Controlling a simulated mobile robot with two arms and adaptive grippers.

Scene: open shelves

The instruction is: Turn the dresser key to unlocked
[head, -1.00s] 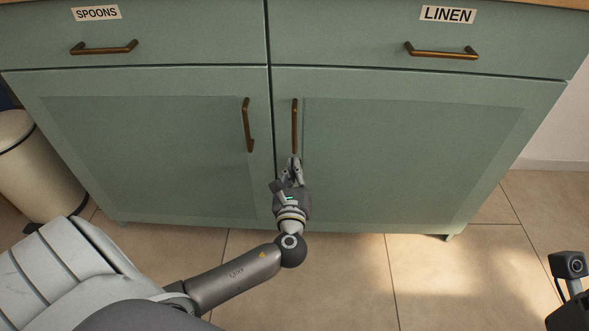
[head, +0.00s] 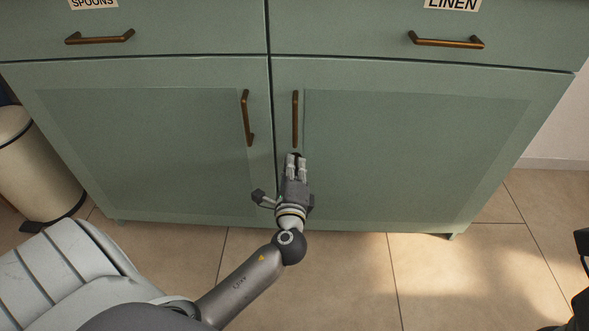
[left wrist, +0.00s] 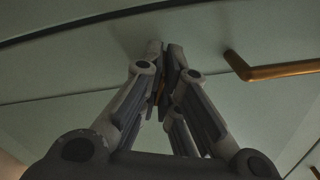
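The green dresser (head: 400,150) stands in front of me, with two drawers above two doors. My left gripper (head: 296,160) is at the right door, just below its upright brass handle (head: 295,118). Its two fingers are drawn close together, with the tips against the door by a small dark spot. In the left wrist view the gripper (left wrist: 164,50) has its tips nearly meeting at the door face, with a brownish sliver between them. The key is almost wholly hidden by the fingers, so its angle cannot be read.
The left door's handle (head: 247,118) is close by on the left. Brass drawer handles (head: 446,40) are above. A cream bin (head: 35,165) stands left of the dresser. The tiled floor (head: 350,270) in front is clear.

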